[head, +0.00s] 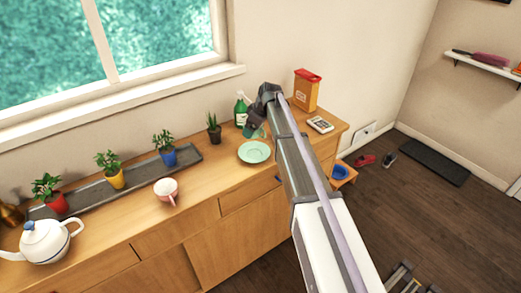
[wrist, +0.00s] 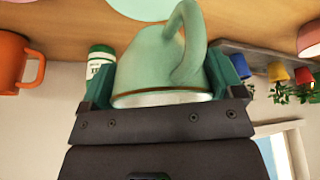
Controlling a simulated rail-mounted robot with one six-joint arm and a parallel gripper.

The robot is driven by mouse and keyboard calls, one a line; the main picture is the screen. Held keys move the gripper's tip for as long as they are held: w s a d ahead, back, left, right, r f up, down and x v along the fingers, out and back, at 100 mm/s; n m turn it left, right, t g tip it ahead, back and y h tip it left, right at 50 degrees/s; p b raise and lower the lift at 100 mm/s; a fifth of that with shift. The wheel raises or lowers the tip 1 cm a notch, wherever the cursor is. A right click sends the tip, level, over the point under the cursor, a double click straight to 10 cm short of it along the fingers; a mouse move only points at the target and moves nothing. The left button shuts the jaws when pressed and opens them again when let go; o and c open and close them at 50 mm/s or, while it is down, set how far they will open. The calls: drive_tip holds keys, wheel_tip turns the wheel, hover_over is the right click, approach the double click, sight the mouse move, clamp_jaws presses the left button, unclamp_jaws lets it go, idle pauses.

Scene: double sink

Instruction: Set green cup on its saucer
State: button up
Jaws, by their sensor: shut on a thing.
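The green cup (wrist: 150,65) is in my gripper (wrist: 168,88), its handle pointing to the right in the wrist view. The gripper's fingers are on either side of the cup. In the head view my gripper (head: 254,124) is at the back of the counter, and the cup is mostly hidden behind it. The pale green saucer (head: 255,152) lies empty on the counter, just in front of the gripper. Its edge shows at the top of the wrist view (wrist: 143,8). The cup is apart from the saucer.
A green spray bottle (head: 241,109) stands close behind the gripper. An orange box (head: 307,92) and a calculator (head: 320,125) are to the right. A pink cup (head: 166,190), a tray of potted plants (head: 185,160) and a teapot (head: 45,241) stand left. An orange mug (wrist: 14,60) shows in the wrist view.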

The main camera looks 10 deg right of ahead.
wheel_tip(320, 180, down, 10)
drive_tip(key=b, duration=0.8)
drive_tip(key=shift+b, duration=0.35)
drive_tip(key=o, duration=0.7)
drive_tip(key=shift+o, duration=0.2)
drive_tip(key=shift+r+p, duration=0.35)
drive_tip(key=shift+p, duration=0.05)
drive_tip(key=p+v, duration=1.1)
drive_tip(key=v, duration=0.1)
drive_tip(key=s+a+f+m+g+h, duration=0.1)
drive_tip(key=s+m, duration=0.9)
drive_tip(key=s, duration=2.3)
drive_tip(key=shift+s+a+f+g+h, duration=0.2)
drive_tip(key=shift+a+g+h, duration=0.7)
drive_tip(key=shift+a+h, duration=0.35)
